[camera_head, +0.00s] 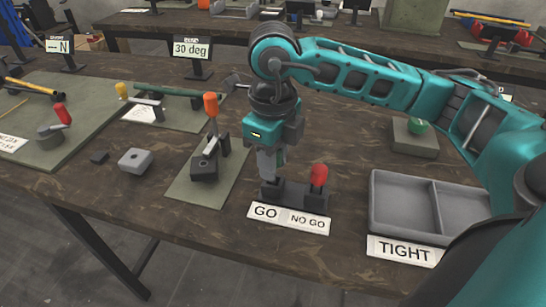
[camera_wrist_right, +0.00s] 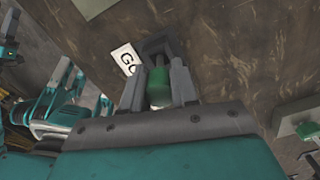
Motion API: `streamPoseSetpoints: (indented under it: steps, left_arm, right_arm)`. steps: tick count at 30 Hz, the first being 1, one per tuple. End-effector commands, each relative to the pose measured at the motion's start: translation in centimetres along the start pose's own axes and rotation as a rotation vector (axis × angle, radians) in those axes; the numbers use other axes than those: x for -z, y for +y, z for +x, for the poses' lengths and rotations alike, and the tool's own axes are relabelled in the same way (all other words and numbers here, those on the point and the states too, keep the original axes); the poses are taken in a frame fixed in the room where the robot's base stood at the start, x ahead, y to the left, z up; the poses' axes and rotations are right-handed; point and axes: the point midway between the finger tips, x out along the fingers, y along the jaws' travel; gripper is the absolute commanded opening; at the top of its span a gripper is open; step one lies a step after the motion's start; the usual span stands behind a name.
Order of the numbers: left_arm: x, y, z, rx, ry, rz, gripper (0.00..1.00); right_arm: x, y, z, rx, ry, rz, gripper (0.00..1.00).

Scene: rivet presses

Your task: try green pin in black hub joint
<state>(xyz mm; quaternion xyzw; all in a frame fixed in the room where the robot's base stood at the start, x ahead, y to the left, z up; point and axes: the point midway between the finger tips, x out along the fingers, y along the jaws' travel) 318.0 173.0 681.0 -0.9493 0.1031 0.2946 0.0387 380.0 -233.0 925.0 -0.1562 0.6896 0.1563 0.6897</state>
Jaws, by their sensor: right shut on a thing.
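My right gripper (camera_head: 268,180) points down at the GO end of a small dark stand (camera_head: 300,195). In the wrist view, my right gripper (camera_wrist_right: 158,88) is shut on the green pin (camera_wrist_right: 158,88), whose green handle shows between the fingers. A red-handled pin (camera_head: 319,176) stands upright at the NO GO end. I cannot tell for sure which piece is the black hub joint; a dark fixture (camera_head: 205,165) with an orange-topped lever stands left of my gripper.
A grey two-part tray (camera_head: 400,205) marked TIGHT lies at the right. Behind it is a block with a green knob (camera_head: 418,125). A grey block (camera_head: 136,160) and a 30 deg sign (camera_head: 192,48) are at the left. Bare wood lies between stand and tray.

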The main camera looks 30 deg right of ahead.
Motion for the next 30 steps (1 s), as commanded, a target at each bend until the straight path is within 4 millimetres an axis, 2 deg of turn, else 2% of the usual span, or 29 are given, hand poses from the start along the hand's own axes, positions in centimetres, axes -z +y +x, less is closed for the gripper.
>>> streamPoseSetpoints:
  steps: [21,22,30]
  left_arm:
    - [-1.5,0.0,1.1,0.000,0.000,0.000,0.43]
    - [-1.4,0.0,1.0,0.000,0.001,0.000,0.43]
    - [-1.4,0.0,1.0,0.000,0.000,0.000,0.43]
  right_arm:
    - [0.0,0.0,1.9,0.000,0.000,0.000,0.00]
    - [0.0,0.0,1.8,0.000,0.000,0.000,0.30]
    - [0.0,0.0,1.8,0.000,0.000,0.000,0.56]
